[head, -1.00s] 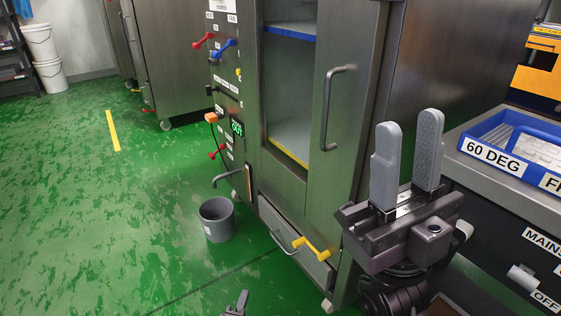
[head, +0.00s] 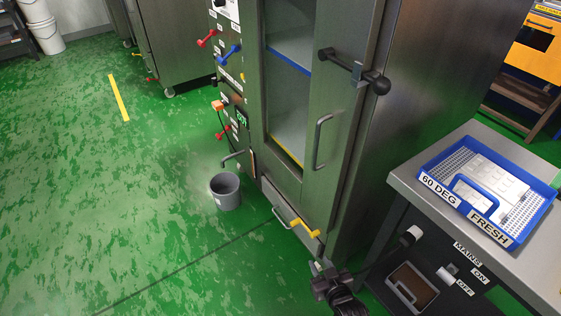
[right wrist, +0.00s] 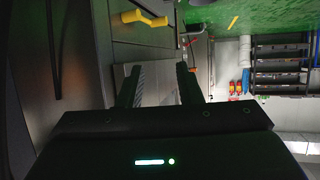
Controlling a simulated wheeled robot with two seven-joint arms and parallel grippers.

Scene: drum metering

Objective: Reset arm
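My right gripper (head: 318,268) is low at the bottom of the head view, just below the yellow handle (head: 304,228) of the cabinet's bottom drawer. In the right wrist view its two dark fingers (right wrist: 158,72) stand apart with nothing between them. The yellow handle also shows in that view (right wrist: 145,18), beyond the fingers to the upper left. My left gripper is not in view.
The tall steel cabinet (head: 345,185) has a door handle and a dark latch lever (head: 352,68). A grey bucket (head: 225,192) stands under its spout. At right, a bench (head: 405,178) holds a blue tray (head: 428,190) labelled 60 DEG and FRESH. Green floor at left is clear.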

